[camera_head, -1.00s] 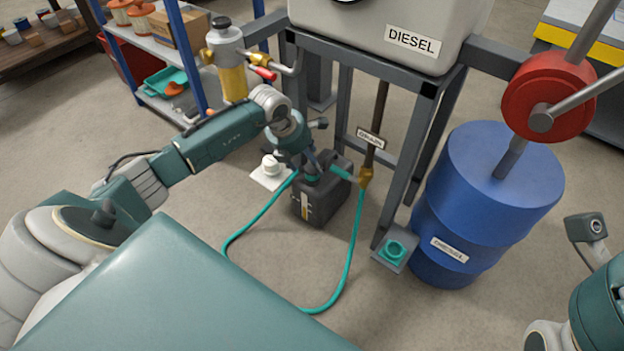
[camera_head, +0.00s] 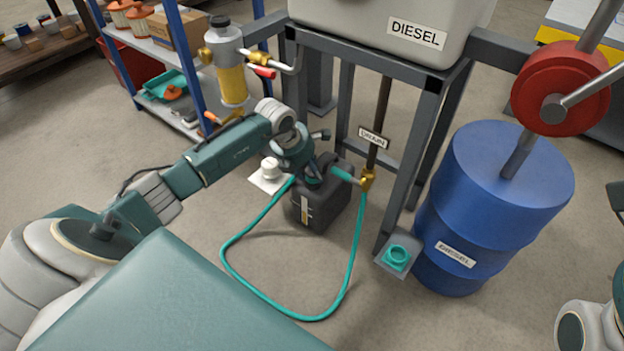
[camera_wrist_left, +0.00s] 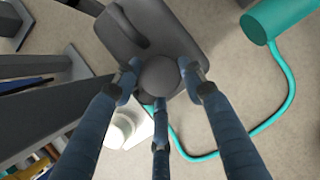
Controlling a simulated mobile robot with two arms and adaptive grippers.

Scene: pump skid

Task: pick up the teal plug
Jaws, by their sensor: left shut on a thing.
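A teal round piece with a raised rim, which looks like the plug (camera_head: 396,257), sits on a small grey bracket at the frame's foot, left of the blue drum. My left gripper (camera_head: 312,180) is well to the left of it, at the top of a black can (camera_head: 316,207). In the left wrist view, the three fingers of my left gripper (camera_wrist_left: 160,88) close around a dark grey round knob (camera_wrist_left: 160,75) over the can (camera_wrist_left: 125,30). What lies under the knob is hidden. My right gripper is out of view.
A teal hose (camera_head: 232,262) loops over the floor between the can and the brass drain valve (camera_head: 367,180). A blue drum (camera_head: 490,205) stands at right. The grey tank frame (camera_head: 415,140) rises behind. A white-capped item (camera_head: 270,170) is left of the can.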

